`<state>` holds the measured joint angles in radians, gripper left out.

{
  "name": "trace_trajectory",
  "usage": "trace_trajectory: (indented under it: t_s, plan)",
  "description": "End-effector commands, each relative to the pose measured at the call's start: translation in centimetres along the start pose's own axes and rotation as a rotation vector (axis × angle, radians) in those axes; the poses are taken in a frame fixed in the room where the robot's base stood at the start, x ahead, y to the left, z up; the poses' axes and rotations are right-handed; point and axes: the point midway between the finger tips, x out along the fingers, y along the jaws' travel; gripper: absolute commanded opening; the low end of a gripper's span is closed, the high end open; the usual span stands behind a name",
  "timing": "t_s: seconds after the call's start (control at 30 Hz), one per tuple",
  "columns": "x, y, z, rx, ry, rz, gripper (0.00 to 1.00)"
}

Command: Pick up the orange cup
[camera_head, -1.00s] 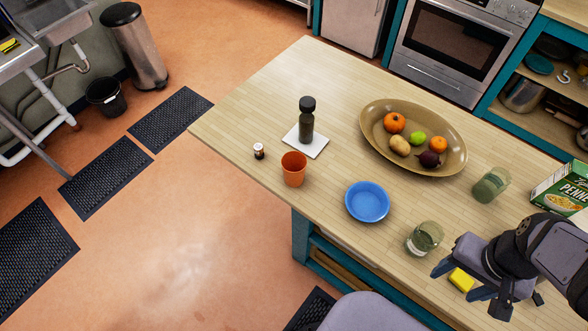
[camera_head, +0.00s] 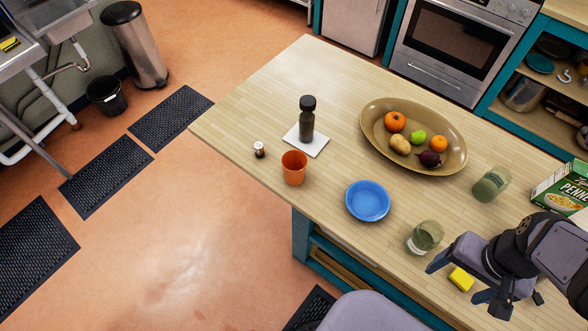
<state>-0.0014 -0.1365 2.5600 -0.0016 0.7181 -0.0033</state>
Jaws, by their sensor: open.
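The orange cup (camera_head: 294,170) stands upright on the wooden counter, near its front edge, left of the blue bowl. It looks empty. A yellow block (camera_head: 461,279) lies on the counter beside or below the fingers; I cannot tell how far below.
A blue bowl (camera_head: 367,201) and a glass jar (camera_head: 425,237) stand between gripper and cup. A fruit platter (camera_head: 451,165), another jar (camera_head: 491,184) and a pasta box (camera_head: 562,189) stand farther right.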

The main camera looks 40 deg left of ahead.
Motion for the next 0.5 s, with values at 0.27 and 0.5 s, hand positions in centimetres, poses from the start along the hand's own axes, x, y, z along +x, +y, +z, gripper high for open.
trace_trajectory:
  t_s: [0.27, 0.5]
  plan:
    - [0.7, -1.0, -1.2, -0.026, 0.032, -0.007, 0.75]
    - [4.0, -8.1, -7.5, -0.172, 0.237, -0.067, 0.75]
